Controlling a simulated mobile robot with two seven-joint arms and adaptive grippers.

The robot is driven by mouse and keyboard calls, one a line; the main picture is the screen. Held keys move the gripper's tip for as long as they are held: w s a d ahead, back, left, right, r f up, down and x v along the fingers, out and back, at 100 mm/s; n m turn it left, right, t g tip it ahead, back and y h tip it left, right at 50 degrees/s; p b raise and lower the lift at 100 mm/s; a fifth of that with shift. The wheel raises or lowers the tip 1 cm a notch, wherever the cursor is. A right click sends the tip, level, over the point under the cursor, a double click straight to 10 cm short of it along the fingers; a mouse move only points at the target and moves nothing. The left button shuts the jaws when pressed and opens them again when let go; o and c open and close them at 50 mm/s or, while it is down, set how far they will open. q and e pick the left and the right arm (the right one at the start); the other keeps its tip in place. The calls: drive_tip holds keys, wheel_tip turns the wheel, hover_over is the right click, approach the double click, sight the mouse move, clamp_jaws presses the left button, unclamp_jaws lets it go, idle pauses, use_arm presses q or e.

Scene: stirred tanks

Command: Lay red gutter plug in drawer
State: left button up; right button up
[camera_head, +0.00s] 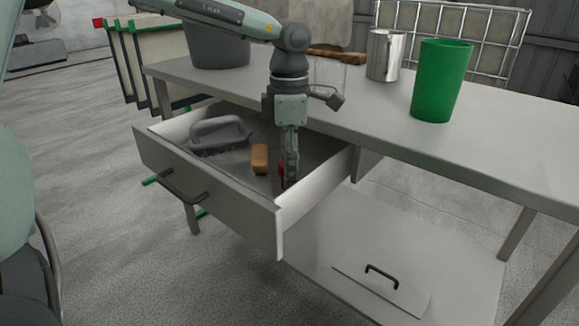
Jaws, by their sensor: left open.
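The drawer (232,208) under the workbench is pulled out, with its inside showing. My left gripper (289,180) points down into the drawer near its right wall. It is open. The red gutter plug (281,173) shows as a small red patch right beside the fingers, inside the drawer. The fingers hide part of it, and I cannot tell whether they touch it. My right gripper is not in view.
In the drawer lie a grey-handled brush (219,133) and a small tan block (260,158). On the workbench (480,165) stand a green cup (441,80), a metal mug (383,55) and a dark bucket (215,48). A panel with a handle (383,285) is below.

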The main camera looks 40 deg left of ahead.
use_arm(q)
wheel_tip(320, 180, up, 12)
drive_tip(key=shift+f, duration=0.2)
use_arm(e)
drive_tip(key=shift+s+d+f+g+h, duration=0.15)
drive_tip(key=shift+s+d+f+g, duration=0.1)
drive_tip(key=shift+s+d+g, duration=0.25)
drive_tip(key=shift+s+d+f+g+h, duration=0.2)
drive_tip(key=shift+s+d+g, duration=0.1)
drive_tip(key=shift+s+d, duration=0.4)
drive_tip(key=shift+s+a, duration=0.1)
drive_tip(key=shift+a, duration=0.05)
